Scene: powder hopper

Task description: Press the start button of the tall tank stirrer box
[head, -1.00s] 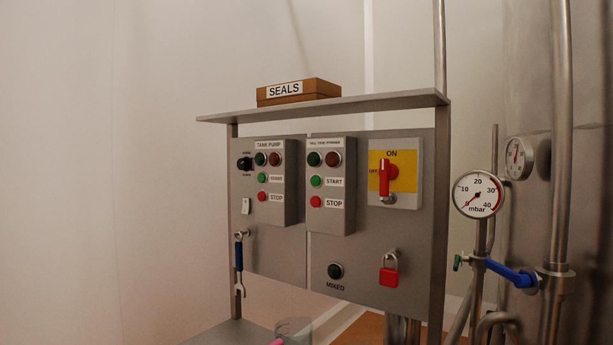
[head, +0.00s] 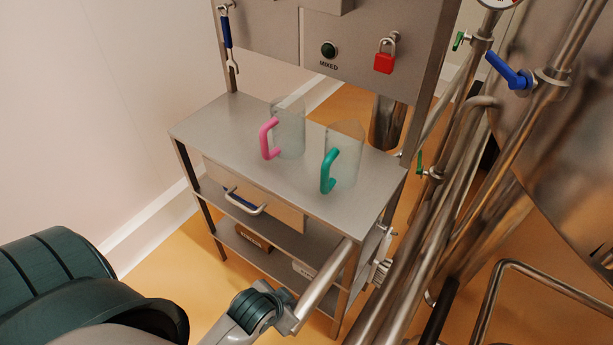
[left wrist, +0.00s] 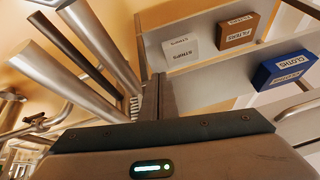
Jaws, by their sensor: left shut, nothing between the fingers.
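Only the bottom edge of the tall tank stirrer box (head: 328,5) shows, at the top of the head view. Its start button is out of the picture. My left arm reaches in low from the left, and my left gripper (head: 381,268) is small, partly hidden and hard to make out beside the right end of the shelf stand, far below the box. My right gripper is not in view.
The steel stand (head: 215,125) carries a pink-handled jug (head: 288,135) and a green-handled jug (head: 345,150). Steel pipes (head: 455,210) run close on the right. The wrist view shows a white box (left wrist: 181,50), a brown box (left wrist: 238,31) and a blue box (left wrist: 283,72) on shelves.

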